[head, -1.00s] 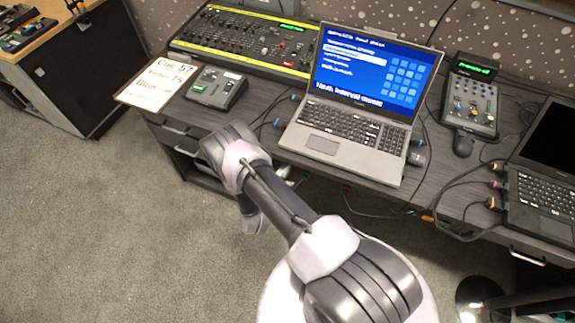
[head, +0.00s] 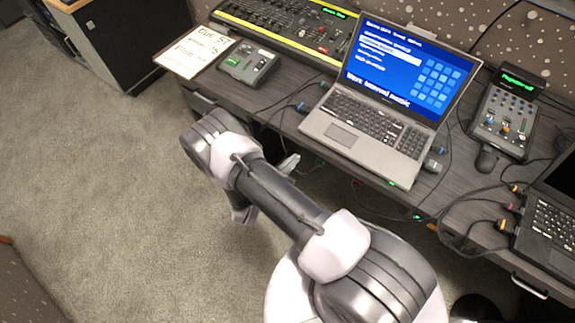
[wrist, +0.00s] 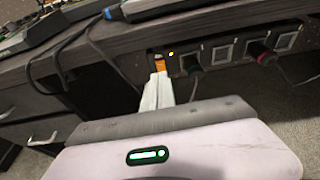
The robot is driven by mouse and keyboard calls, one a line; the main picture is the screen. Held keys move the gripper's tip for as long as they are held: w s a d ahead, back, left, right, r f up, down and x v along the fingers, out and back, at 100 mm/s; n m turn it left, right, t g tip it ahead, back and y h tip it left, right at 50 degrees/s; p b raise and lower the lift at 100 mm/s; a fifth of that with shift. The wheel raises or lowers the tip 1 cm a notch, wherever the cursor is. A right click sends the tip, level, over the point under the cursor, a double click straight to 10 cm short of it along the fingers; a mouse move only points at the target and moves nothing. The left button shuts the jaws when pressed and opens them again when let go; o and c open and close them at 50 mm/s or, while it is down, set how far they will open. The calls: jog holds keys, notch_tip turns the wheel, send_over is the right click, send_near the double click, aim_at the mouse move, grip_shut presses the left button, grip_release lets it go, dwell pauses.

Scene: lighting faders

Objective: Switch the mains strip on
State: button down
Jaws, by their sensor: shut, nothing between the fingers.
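The mains strip (wrist: 226,50) runs along the desk's front edge in the wrist view, with several sockets and dark plugs in some of them. An orange switch (wrist: 160,63) is at its left end, beside a small yellow light (wrist: 171,54). My gripper (wrist: 159,77) is shut and empty, its pale fingertips overlapping the lower part of the orange switch in the picture. I cannot tell whether they touch it or which way it is tilted. The strip is hidden in the head view.
The desk holds an open laptop (head: 372,125), a mixing console (head: 290,38), a small control box (head: 247,66) and a fader unit (head: 503,120). Cables hang around the front edge. Drawers (wrist: 30,130) are at the left in the wrist view. Grey carpet (head: 100,190) is clear.

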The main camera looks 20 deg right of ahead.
jog(key=shift+r+p+v, duration=0.2)
jog(key=shift+p+v, duration=0.05)
jog(key=shift+v, duration=0.9)
jog(key=shift+r+p+v, duration=0.2)
jog(key=shift+p+v, duration=0.05)
jog(key=shift+v, duration=0.95)
jog(key=shift+d, duration=0.1)
